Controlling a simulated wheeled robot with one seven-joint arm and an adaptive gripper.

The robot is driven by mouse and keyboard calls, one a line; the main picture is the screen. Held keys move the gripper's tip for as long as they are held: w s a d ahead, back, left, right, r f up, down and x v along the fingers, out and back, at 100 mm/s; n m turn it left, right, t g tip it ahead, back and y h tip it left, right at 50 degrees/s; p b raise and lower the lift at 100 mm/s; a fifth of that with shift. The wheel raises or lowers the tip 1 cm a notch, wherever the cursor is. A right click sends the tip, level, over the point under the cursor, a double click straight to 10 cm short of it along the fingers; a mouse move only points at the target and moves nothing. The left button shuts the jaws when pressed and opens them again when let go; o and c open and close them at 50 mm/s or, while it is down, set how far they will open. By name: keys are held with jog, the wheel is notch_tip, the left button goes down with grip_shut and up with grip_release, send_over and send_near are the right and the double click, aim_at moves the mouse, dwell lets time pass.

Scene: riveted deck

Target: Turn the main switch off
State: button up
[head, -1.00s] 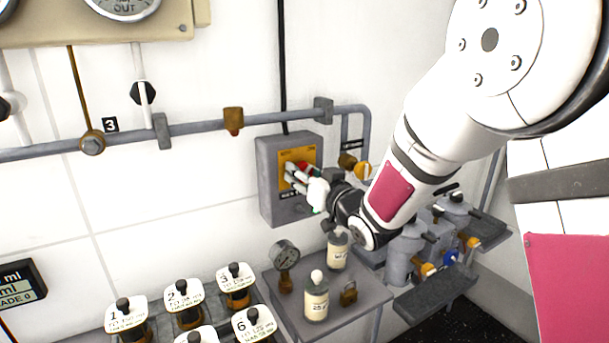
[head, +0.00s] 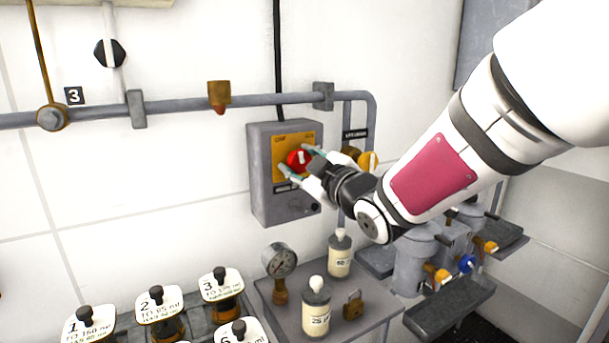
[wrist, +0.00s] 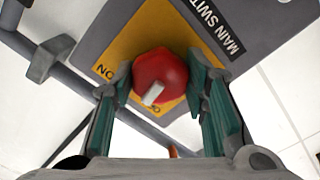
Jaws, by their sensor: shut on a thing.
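The main switch is a grey wall box (head: 262,190) with a yellow plate (head: 281,172) and a round red knob (head: 299,160). In the wrist view the red knob (wrist: 160,78) has a pale grey bar mark and sits on the yellow plate, where "ON" can be read at the left; the box is labelled "MAIN SWIT...". My gripper (head: 303,168) is at the knob from the lower right. In the wrist view its teal-padded fingers (wrist: 163,88) stand on both sides of the knob, shut on it. The plate's other marking is partly hidden.
A grey pipe (head: 180,108) runs along the wall beside the box, with a yellow-handled valve (head: 367,161) to its right. Below stand bottles (head: 316,308), a gauge (head: 279,260) and a padlock (head: 353,304) on a grey shelf. Numbered stoppered jars (head: 160,305) stand at lower left.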

jog(key=n+b, duration=0.5)
jog(key=b, duration=0.1)
jog(key=shift+f+b, duration=0.2)
jog(key=shift+b, duration=0.1)
jog(key=shift+n+b, duration=0.9)
jog(key=shift+b, duration=0.25)
jog(key=shift+r, duration=0.1)
jog(key=o, duration=1.1)
jog(key=shift+o, duration=0.2)
jog(key=shift+r, duration=0.1)
jog(key=v, duration=1.2)
